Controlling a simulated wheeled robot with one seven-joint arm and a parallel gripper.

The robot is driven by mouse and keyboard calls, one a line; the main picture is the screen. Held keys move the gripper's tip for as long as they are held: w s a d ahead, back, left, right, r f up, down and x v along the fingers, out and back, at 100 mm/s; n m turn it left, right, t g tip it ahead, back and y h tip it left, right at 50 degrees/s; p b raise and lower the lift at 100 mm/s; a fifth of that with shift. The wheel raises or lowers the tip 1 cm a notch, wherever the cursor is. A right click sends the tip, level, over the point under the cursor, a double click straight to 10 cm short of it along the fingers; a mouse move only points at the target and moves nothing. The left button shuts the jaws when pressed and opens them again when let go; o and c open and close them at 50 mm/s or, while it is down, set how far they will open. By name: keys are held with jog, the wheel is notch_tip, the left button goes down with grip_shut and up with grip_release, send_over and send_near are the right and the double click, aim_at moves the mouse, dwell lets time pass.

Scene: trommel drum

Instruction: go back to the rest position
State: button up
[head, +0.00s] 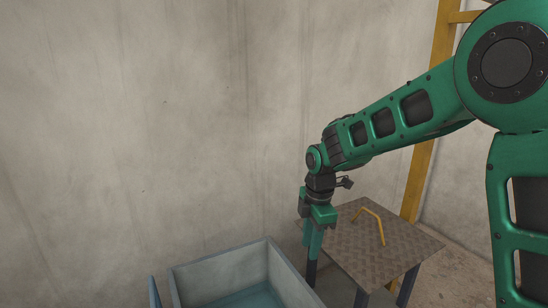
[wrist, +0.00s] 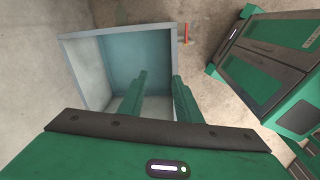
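My gripper (wrist: 160,90) is open in the wrist view, with its two green fingers apart and nothing between them. In the head view my gripper (head: 312,262) hangs pointing down at the end of my green arm, between the open bin and the small table. The wrist view looks down past the fingers at the bin (wrist: 120,33), which has pale walls and a blue-grey floor. The bin also shows at the bottom of the head view (head: 222,258). Its lower part is cut off there.
A metal-topped table (head: 400,250) with a bent yellow bar (head: 376,220) stands right of my gripper. A yellow post (head: 425,150) rises behind it. A concrete wall (head: 150,120) fills the back. A small orange-handled item (wrist: 186,36) lies beside the bin.

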jog(key=s+d+r+m, duration=0.3)
jog(key=s+d+m, duration=0.35)
jog(key=d, duration=0.45)
jog(key=s+d+r+m, duration=0.3)
jog(key=s+d+m, duration=0.35)
jog(key=d, duration=0.45)
jog(key=s+d+m, duration=0.4)
jog(key=s+m, duration=0.3)
jog(key=s, duration=0.2)
jog(key=s+d+f+m, duration=0.1)
jog(key=s+d+m, duration=0.4)
jog(key=s, duration=0.5)
jog(key=shift+s+m+g, duration=0.15)
jog(key=shift+m+g, duration=0.15)
jog(key=shift+m, duration=0.9)
jog(key=shift+w+f+h, duration=0.3)
jog(key=shift+w, duration=0.3)
